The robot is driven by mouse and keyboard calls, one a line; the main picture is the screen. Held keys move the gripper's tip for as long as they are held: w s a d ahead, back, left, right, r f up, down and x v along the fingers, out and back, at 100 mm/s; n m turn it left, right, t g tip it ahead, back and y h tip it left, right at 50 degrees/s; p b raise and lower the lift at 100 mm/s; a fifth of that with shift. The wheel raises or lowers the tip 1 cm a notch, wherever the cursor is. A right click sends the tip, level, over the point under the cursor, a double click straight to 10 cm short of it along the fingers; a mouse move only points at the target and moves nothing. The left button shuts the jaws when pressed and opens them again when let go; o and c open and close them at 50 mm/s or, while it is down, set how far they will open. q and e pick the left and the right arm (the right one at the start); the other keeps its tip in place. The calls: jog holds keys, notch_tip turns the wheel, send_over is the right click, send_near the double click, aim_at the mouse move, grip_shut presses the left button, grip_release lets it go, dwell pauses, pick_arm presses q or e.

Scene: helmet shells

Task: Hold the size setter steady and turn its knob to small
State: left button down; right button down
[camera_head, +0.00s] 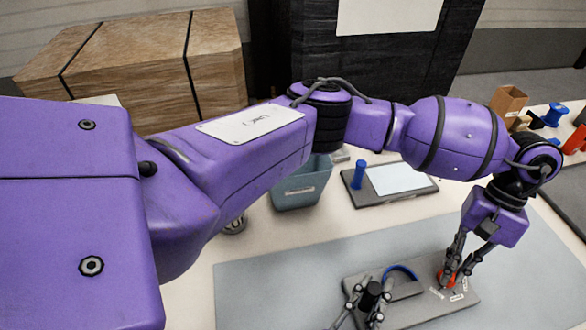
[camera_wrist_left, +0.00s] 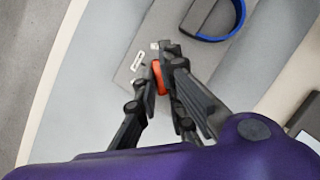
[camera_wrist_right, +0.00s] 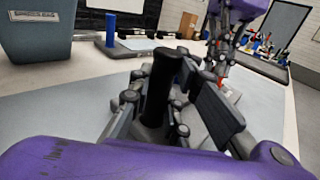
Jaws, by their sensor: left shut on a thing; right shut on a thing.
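The size setter is a grey board (camera_head: 412,312) lying on the mat, with a blue curved band (camera_head: 402,270), an upright black post and a red-orange knob. Small white labels (camera_head: 457,297) sit beside the knob. My left gripper (camera_head: 451,277) is shut on the knob (camera_head: 447,281) from above; the left wrist view shows the knob (camera_wrist_left: 158,77) between its fingers. The pointing direction of the knob cannot be told. My right gripper (camera_wrist_right: 160,118) is shut around the black post (camera_wrist_right: 158,88), low in the head view, where the fingers partly hide it.
A blue-grey bin (camera_head: 301,188) and a dark board with a blue post and pale sheet (camera_head: 397,178) stand behind the mat (camera_head: 265,285). Several small coloured items and a cardboard box (camera_head: 508,101) lie at the far right. My left arm covers much of the head view.

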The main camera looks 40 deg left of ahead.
pick_arm(q)
jog(key=shift+w+d+m+y, duration=0.2)
jog(key=shift+m+y, duration=0.2)
jog(key=shift+m, duration=0.7)
pick_arm(e)
jog(key=shift+s+a, duration=0.1)
jog(key=shift+a, duration=0.1)
pick_arm(q)
jog(key=c, duration=2)
grip_release()
jog(key=shift+o, duration=0.8)
jog(key=shift+s, duration=0.1)
pick_arm(e)
jog(key=shift+d, duration=0.1)
pick_arm(q)
jog(key=v, duration=1.2)
jog(key=shift+s, duration=0.1)
